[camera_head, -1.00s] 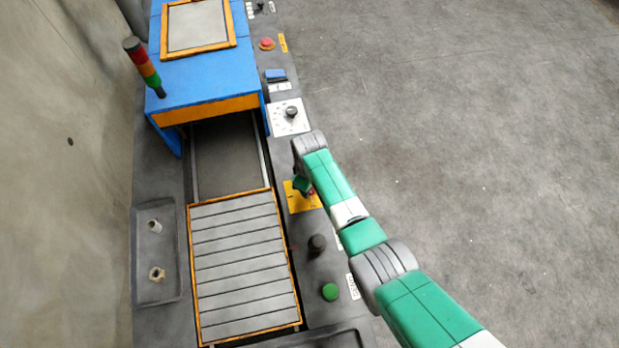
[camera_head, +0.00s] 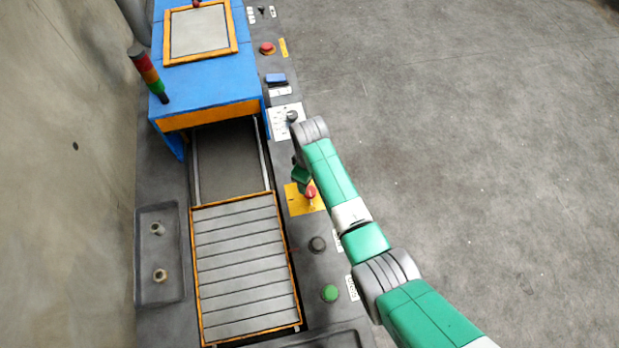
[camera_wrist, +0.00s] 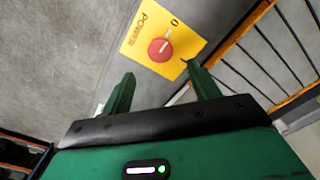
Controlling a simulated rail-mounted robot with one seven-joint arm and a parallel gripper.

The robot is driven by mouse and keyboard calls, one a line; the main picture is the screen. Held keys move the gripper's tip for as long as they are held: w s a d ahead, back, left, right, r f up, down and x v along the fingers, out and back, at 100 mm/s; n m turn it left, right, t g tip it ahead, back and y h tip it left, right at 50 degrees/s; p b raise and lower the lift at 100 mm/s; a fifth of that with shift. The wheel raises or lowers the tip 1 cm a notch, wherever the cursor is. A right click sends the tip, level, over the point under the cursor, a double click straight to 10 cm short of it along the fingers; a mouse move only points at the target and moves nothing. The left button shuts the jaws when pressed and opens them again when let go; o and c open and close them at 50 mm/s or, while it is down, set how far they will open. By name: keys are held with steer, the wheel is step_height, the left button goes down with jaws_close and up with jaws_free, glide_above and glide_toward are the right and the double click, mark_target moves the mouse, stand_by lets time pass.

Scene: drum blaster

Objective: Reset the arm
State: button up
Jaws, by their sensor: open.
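My green arm reaches in from the lower right in the head view, over the right side of the machine. My gripper (camera_wrist: 160,88) shows two green fingers spread apart in the wrist view, with nothing between them. A red power switch (camera_wrist: 160,49) on a yellow plate (camera_wrist: 146,30) marked POWER lies beyond the fingertips, apart from them. The switch also shows in the head view (camera_head: 311,193), just beside my wrist. In the head view my gripper is mostly hidden by my own arm.
The slatted conveyor (camera_head: 240,262) with an orange frame leads to the blue housing (camera_head: 205,85). Along the panel are a white dial plate (camera_head: 284,124), a black knob (camera_head: 317,244), a green button (camera_head: 329,293) and a red button (camera_head: 267,48). The floor at right is clear.

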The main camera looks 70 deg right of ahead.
steer(key=shift+r, duration=0.1)
stand_by(0.6)
steer(key=w+a+r+t+h, duration=0.2)
steer(key=w+r+t+h, duration=0.15)
steer(key=w+r, duration=0.85)
steer(key=w+a+r+n+t, duration=0.1)
steer(key=w+a+r+t, duration=0.2)
steer(key=w+a+r, duration=0.4)
steer(key=w+a+r+t, duration=0.3)
steer(key=w+r, duration=0.1)
steer(key=r, duration=0.5)
steer(key=w+a+r+t, duration=0.1)
steer(key=a+r+t, duration=0.2)
steer(key=a+r, duration=0.5)
steer(key=a+r+t, duration=0.4)
steer(key=a+r, duration=0.1)
steer(key=r, duration=0.6)
steer(key=s+a+r+n+t+y, duration=0.15)
steer(key=s+a+r+t, duration=0.25)
steer(key=s+a+r, duration=0.5)
steer(key=s+a+r+m+t+y, duration=0.15)
steer(key=s+a+r+t, duration=0.4)
steer(key=r, duration=0.65)
step_height(320, 180, up, 16)
steer(key=s+a+g+p, duration=0.1)
steer(key=a+p, duration=0.1)
steer(key=p, duration=1.3)
steer(key=shift+s+n+y, duration=0.3)
steer(key=shift+n+y, duration=0.1)
steer(key=shift+y, duration=0.05)
